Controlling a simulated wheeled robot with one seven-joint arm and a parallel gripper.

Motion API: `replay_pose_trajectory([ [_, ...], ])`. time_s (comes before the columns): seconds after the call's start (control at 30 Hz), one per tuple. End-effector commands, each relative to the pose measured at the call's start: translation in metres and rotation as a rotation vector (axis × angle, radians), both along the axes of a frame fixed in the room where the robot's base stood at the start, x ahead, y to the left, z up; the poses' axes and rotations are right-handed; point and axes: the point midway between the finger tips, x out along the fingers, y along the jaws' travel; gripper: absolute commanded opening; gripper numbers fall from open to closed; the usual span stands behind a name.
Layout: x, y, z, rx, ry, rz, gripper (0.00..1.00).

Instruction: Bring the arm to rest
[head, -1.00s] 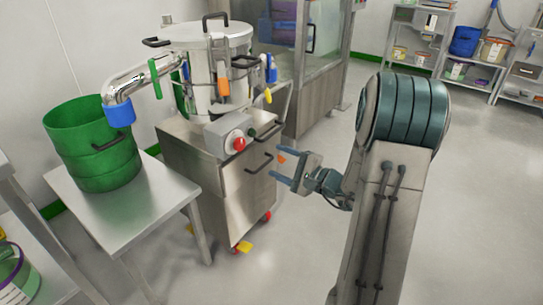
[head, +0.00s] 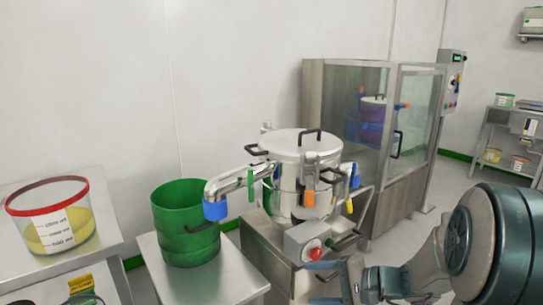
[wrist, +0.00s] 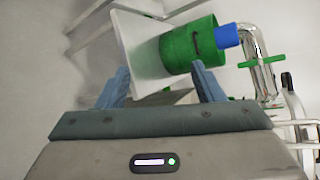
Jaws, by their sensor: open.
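My gripper (head: 347,283) is at the lower right of the head view, in front of the steel machine's cabinet, below its red button. In the wrist view my gripper (wrist: 163,88) has its two blue fingers spread apart with nothing between them. The green bin on the side table shows beyond the fingers there. My arm runs off the lower right of the head view. Part of the gripper is cut off by the lower edge of that view.
The lidded steel machine (head: 308,177) stands close behind my gripper, with its red button (head: 315,253). Left of it, a green bin (head: 185,222) stands on a steel table (head: 230,283). A glass-fronted cabinet (head: 415,110) stands behind. Floor (head: 455,185) is clear at right.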

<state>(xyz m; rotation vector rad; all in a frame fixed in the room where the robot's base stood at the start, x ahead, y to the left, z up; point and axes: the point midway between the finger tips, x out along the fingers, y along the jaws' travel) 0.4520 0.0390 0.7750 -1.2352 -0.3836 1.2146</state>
Motion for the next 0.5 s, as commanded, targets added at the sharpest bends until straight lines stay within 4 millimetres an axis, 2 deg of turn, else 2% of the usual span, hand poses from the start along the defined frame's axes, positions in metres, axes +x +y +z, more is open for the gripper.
replay_pose_trajectory([
  [0.03,-0.015,0.011,0.029,-0.061,0.011,0.062,0.61],
  [0.2,-0.064,0.029,0.066,-0.280,0.052,0.238,0.61],
  [0.37,-0.102,0.028,0.102,-0.508,0.057,0.367,0.61],
  [0.5,-0.128,0.017,0.136,-0.717,0.035,0.450,0.61],
])
